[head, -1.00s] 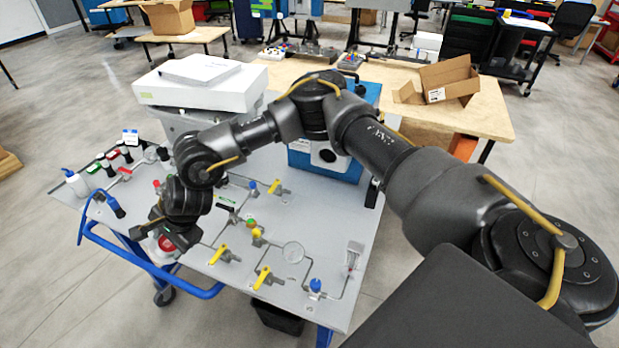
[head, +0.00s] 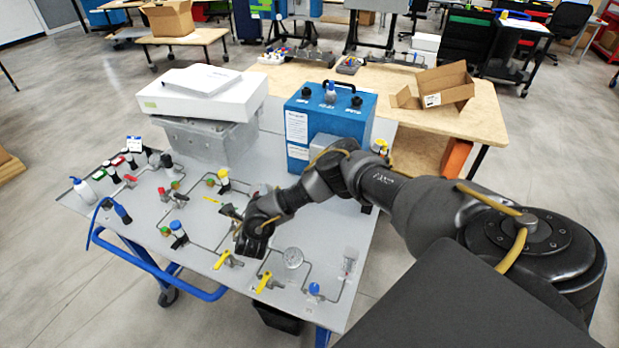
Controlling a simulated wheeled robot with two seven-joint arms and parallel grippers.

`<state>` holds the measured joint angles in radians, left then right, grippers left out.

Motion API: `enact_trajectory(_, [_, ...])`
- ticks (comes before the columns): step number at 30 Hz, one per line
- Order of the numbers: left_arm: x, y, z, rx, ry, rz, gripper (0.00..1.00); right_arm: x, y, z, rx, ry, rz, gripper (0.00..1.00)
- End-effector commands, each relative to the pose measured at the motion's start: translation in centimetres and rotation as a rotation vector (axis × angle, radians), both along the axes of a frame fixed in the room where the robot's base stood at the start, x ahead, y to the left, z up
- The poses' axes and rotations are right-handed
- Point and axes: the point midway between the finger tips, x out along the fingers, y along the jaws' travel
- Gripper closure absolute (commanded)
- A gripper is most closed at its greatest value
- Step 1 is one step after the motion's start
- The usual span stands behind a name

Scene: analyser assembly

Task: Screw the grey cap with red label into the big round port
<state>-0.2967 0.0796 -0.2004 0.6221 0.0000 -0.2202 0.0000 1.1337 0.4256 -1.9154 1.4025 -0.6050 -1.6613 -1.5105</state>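The blue analyser box (head: 298,135) stands at the back of the grey panel table. My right arm crosses in front of its lower face, and I cannot make out a big round port there now. My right gripper (head: 243,246) points down over the middle of the panel, by a yellow-handled valve (head: 227,260). Its fingers are dark and small, so I cannot tell whether they are open or hold anything. Several small capped items with red or green marks (head: 107,165) stand at the panel's back left. I cannot single out the grey cap with red label. My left gripper is out of view.
A white box (head: 200,98) lies on a grey case (head: 215,140) at the back left. A wooden table (head: 430,125) with an open carton (head: 445,85) stands behind.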

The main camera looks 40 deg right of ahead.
Motion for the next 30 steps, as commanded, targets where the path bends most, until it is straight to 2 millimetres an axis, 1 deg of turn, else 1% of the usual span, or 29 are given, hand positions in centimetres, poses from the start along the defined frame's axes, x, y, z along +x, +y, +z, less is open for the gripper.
enact_trajectory(1, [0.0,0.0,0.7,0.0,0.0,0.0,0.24,-0.9,-2.1,0.0,-0.021,-0.02,-0.07,0.75])
enact_trajectory(3, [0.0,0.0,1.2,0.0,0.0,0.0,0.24,-2.3,-4.8,-0.2,-0.057,-0.055,-0.166,0.75])
enact_trajectory(6, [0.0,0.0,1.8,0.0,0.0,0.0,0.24,-4.5,-8.4,-0.1,-0.105,-0.096,-0.288,0.75])
enact_trajectory(9, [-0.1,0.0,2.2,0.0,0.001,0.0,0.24,-6.4,-10.9,0.0,-0.139,-0.121,-0.37,0.75])
enact_trajectory(10, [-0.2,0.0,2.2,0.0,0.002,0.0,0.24,-6.8,-11.4,0.1,-0.147,-0.128,-0.388,0.75])
enact_trajectory(12, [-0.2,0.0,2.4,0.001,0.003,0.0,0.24,-7.6,-12.3,0.1,-0.162,-0.136,-0.417,0.75])
enact_trajectory(15, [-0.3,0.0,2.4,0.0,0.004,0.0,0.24,-8.1,-12.9,0.2,-0.171,-0.143,-0.439,0.75])
enact_trajectory(22, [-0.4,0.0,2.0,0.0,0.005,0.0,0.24,-8.2,-13.2,0.1,-0.173,-0.146,-0.444,0.75])
enact_trajectory(26, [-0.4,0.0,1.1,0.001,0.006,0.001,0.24,-7.9,-13.7,-0.1,-0.172,-0.147,-0.445,0.75])
enact_trajectory(30, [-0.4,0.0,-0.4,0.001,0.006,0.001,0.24,-7.5,-14.6,-0.4,-0.172,-0.146,-0.445,0.75])
